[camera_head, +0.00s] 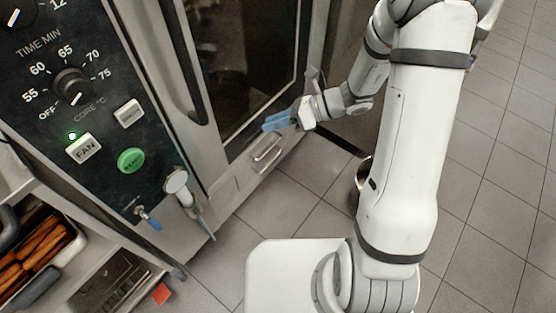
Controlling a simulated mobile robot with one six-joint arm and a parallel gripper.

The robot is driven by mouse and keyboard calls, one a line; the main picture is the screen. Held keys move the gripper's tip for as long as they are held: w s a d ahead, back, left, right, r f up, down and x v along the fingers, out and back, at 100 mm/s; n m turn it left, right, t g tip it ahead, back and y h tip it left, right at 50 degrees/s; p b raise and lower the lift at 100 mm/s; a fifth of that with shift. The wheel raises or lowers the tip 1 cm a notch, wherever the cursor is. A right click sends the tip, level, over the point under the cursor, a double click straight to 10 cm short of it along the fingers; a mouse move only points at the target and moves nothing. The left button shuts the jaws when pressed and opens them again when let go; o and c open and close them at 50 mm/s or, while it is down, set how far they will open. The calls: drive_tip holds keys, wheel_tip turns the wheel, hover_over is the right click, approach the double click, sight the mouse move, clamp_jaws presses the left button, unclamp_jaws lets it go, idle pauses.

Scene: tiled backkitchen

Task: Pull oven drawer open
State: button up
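The oven (250,60) stands at the upper middle, with a dark glass door and a control panel on its left. Below the glass is a narrow metal drawer front (240,172) with a small bar handle (267,153). The drawer looks shut, flush with the oven's front. My gripper (275,122), with blue fingertips, is just above the handle in the picture, over the lower edge of the glass. The fingertips look close together, and I cannot tell whether there is a gap between them. Nothing is visibly held, and the gripper appears apart from the handle.
A spray nozzle (178,183) and a small blue-tipped tap (148,217) stick out below the control panel (85,110). A long vertical door handle (185,80) stands out from the oven. A shelf with food trays (72,245) is at lower left. The tiled floor (290,200) before the drawer is clear.

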drive_tip(key=w+d+f+m+t+y+b, duration=0.1)
drive_tip(key=w+f+m+t+b, duration=0.3)
drive_tip(key=f, duration=0.6)
drive_tip(key=w+f+m+t+y+b, duration=0.15)
drive_tip(key=f+m+b, duration=0.35)
drive_tip(key=f, duration=0.5)
drive_tip(key=m+t+h+b, duration=0.4)
drive_tip(key=m+t+b, duration=0.15)
drive_tip(key=m, duration=0.55)
approach(274, 158)
drive_tip(key=w+a+f+g, duration=0.1)
drive_tip(key=w+a, duration=0.1)
drive_tip(key=shift+y, duration=0.25)
drive_tip(key=b+x, duration=0.2)
drive_tip(key=x, duration=0.5)
drive_tip(key=shift+w+b, duration=0.3)
drive_tip(key=shift+b, duration=0.05)
drive_tip(key=shift+c, duration=0.5)
clamp_jaws()
